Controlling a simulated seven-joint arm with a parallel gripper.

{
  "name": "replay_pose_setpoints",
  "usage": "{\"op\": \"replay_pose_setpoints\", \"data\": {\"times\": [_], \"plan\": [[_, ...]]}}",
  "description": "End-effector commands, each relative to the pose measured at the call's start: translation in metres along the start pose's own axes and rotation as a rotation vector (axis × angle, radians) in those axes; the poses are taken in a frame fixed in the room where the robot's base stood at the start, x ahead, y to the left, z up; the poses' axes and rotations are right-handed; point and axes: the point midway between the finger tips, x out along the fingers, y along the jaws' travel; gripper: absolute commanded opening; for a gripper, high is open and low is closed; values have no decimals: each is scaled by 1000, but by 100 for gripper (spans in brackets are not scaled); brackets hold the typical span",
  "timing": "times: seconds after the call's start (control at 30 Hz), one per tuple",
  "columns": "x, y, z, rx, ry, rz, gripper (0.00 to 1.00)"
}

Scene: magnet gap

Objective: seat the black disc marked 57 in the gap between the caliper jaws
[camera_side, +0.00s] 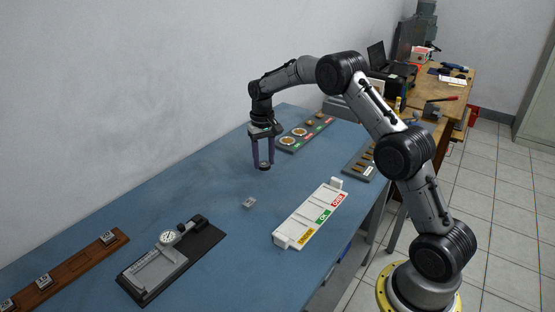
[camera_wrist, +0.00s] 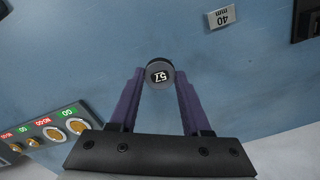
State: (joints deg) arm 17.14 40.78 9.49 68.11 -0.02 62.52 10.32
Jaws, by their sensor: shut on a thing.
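My gripper (camera_side: 263,165) has purple fingers and hangs over the far part of the blue table. It is shut on the black disc (camera_wrist: 159,73), whose white mark reads as 57 turned round in the wrist view. The disc sits between the fingertips, held apart from anything else I can make out. The caliper (camera_side: 160,268) is a grey device with a round white dial, lying on a black base at the near left of the table, well away from my gripper. The gap between its jaws is too small to make out.
A small block marked 40 mm (camera_wrist: 221,17) lies on the table (camera_side: 205,190). A white rack (camera_side: 310,215) with coloured labels is to the right. A GO/NO-GO board (camera_side: 302,136) is behind my gripper. A wooden rail (camera_side: 75,266) with blocks is at near left. Mid-table is mostly clear.

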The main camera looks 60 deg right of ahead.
Motion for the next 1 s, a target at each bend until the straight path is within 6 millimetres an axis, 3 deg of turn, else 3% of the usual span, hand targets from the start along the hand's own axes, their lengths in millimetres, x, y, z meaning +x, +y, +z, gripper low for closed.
{"op": "replay_pose_setpoints", "data": {"times": [0.27, 0.6, 0.8, 1.0], "plan": [[-11, -116, 23, -120, 5, 2, 0], [-17, -253, 91, -320, 11, 3, 0], [-17, -321, 144, -460, 17, 0, 0], [-14, -362, 187, -565, 20, -1, 0]]}}
